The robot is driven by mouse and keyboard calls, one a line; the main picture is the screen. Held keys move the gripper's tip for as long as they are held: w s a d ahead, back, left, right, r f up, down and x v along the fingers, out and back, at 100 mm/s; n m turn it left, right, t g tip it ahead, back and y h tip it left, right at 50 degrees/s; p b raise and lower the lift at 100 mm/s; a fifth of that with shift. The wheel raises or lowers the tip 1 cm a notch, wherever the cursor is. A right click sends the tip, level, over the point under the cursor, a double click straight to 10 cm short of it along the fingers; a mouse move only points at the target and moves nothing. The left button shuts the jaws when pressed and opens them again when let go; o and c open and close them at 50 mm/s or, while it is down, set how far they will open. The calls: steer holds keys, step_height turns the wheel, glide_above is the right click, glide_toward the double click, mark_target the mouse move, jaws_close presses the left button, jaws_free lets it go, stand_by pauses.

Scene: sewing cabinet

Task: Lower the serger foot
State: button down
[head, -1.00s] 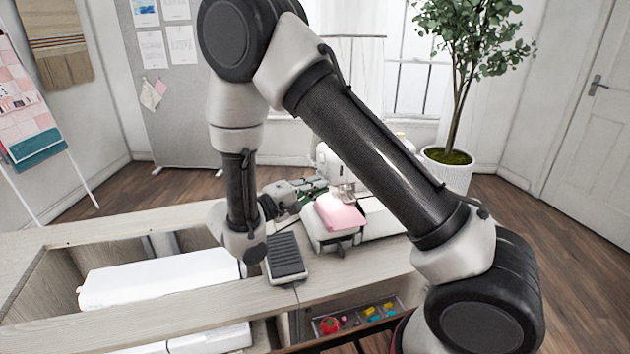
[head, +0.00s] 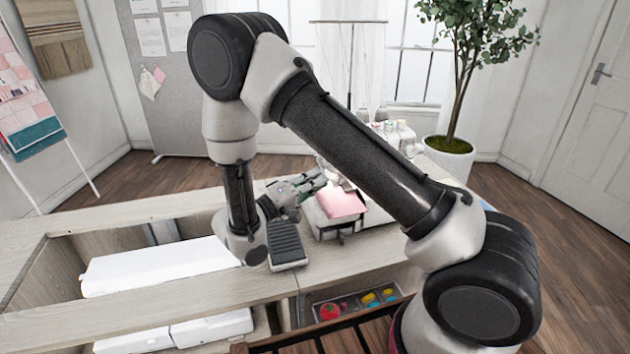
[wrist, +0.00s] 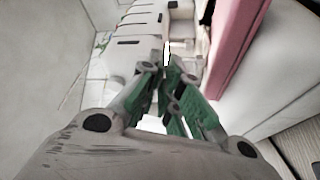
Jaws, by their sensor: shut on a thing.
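The white serger (head: 405,138) stands on the cabinet top, mostly hidden behind my arm; its thread spools show above the arm. Pink fabric (head: 341,202) lies on its bed and also shows as a pink strip in the wrist view (wrist: 234,50). My gripper (head: 318,181) is at the left side of the serger, just beyond the fabric. In the wrist view its green-padded fingers (wrist: 168,72) are close together against a pale part of the machine (wrist: 138,52). They are shut on a small part there, which the fingers hide. The foot itself cannot be made out.
A black foot pedal (head: 287,243) lies on the cabinet top, close to my wrist. An open compartment holds a white machine (head: 160,265) at the left. A tray (head: 352,303) of small sewing items sits below the front edge. A potted tree (head: 447,160) stands behind.

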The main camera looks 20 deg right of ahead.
steer(key=c, duration=1.9)
jaws_free()
steer(key=v, duration=1.2)
